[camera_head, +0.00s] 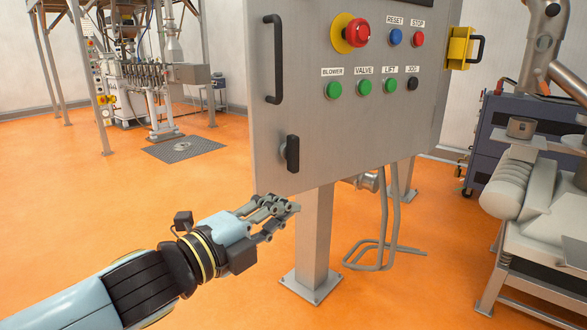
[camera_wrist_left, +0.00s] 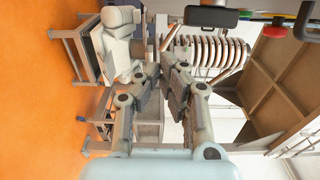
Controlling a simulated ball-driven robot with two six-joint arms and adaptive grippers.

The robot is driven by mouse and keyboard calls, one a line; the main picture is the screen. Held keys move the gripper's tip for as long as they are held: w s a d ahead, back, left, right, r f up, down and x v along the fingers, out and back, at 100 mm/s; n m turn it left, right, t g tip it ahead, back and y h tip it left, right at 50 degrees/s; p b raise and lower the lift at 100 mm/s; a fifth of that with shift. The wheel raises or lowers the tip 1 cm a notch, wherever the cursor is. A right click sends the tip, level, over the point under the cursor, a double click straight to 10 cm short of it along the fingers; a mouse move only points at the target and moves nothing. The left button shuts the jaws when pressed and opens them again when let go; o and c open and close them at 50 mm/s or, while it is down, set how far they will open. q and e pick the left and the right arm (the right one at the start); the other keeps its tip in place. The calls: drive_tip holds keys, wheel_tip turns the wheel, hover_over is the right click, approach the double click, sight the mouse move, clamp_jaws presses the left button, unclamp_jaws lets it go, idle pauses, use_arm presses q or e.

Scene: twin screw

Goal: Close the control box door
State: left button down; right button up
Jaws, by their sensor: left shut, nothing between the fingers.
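The control box (camera_head: 300,130) is a grey metal cabinet on a post in the head view. Its front carries a long black handle (camera_head: 273,58) at the left edge and a small black latch (camera_head: 291,154) at the lower left. I cannot tell from this angle how far the door stands open. My left gripper (camera_head: 292,207) is shut and empty, just below the lower left corner of the box front. In the left wrist view, its fingers (camera_wrist_left: 171,72) point forward, with a black latch or handle (camera_wrist_left: 210,17) above them. My right gripper is not in view.
The front bears a red emergency button (camera_head: 357,32) and several smaller buttons. A yellow block with a black handle (camera_head: 460,47) is on the right side. Bent pipes (camera_head: 388,225) hang beside the post (camera_head: 314,235). A grey machine (camera_head: 550,220) stands right. The orange floor at left is open.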

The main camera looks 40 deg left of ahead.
sight(292, 188)
use_arm(q)
drive_tip(key=w+p, duration=0.1)
drive_tip(key=w, duration=0.1)
drive_tip(key=w+a+p, duration=0.1)
drive_tip(key=w+p, duration=0.1)
drive_tip(key=w, duration=0.1)
drive_tip(key=w+a+p, duration=0.1)
drive_tip(key=w+p, duration=0.1)
drive_tip(key=shift+w+a+f, duration=0.1)
drive_tip(key=shift+w+a, duration=0.05)
drive_tip(key=shift+a, duration=0.3)
drive_tip(key=shift+w, duration=0.15)
drive_tip(key=shift+a, duration=0.1)
